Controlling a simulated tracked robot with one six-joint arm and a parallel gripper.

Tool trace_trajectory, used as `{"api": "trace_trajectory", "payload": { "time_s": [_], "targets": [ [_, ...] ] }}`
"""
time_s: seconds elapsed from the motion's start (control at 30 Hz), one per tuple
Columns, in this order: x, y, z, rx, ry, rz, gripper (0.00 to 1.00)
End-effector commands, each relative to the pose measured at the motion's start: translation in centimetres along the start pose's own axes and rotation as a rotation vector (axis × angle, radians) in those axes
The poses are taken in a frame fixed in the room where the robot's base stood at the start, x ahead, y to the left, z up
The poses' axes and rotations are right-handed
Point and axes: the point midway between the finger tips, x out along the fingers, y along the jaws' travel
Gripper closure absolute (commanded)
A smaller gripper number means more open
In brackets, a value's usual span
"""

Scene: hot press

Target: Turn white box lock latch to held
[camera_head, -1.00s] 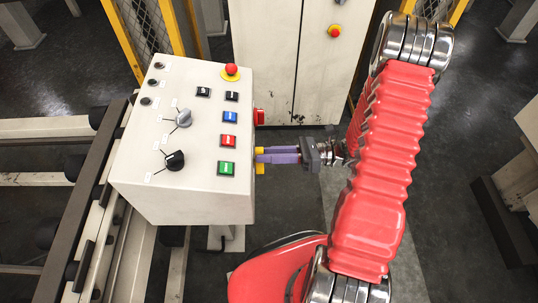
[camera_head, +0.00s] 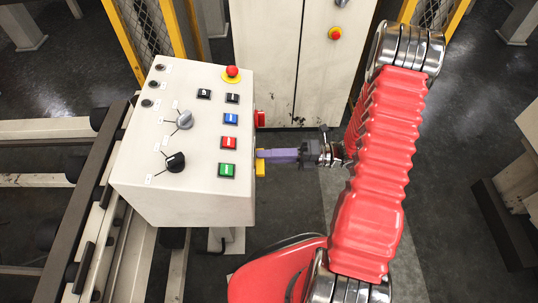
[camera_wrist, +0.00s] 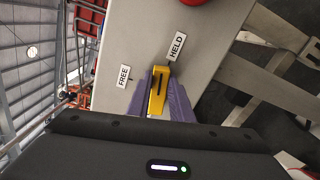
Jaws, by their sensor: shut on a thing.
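The white box (camera_head: 200,190) is the sloped control box at left in the head view. Its yellow latch (camera_head: 260,170) shows on the right side face, partly hidden by my gripper. My gripper (camera_head: 264,155) has purple fingers and reaches it from the right. In the wrist view, my gripper (camera_wrist: 161,74) is shut on the yellow latch (camera_wrist: 157,97), one finger on each side. The latch's far end points up the picture, between the FREE label (camera_wrist: 123,76) and the HELD label (camera_wrist: 177,46), nearer HELD.
A red part (camera_head: 260,118) sticks out of the same side face, above the latch. The box top carries a red emergency button (camera_head: 232,71), knobs and several coloured buttons. A white cabinet (camera_head: 290,50) stands behind. Floor is open below my gripper.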

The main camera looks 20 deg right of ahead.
Motion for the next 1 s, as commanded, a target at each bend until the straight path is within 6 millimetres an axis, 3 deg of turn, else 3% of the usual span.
{"api": "trace_trajectory", "payload": {
  "time_s": [0.4, 0.9, 0.93, 1.0],
  "targets": [
    [0.05, -0.75, -0.13, 0.217, 0.002, -0.006, 1.00],
    [0.01, -0.87, -0.14, 0.242, 0.000, -0.007, 1.00],
    [0.01, -0.87, -0.14, 0.242, 0.000, -0.007, 0.79],
    [0.01, -0.86, -0.14, 0.242, 0.000, -0.007, 0.74]
  ]
}}
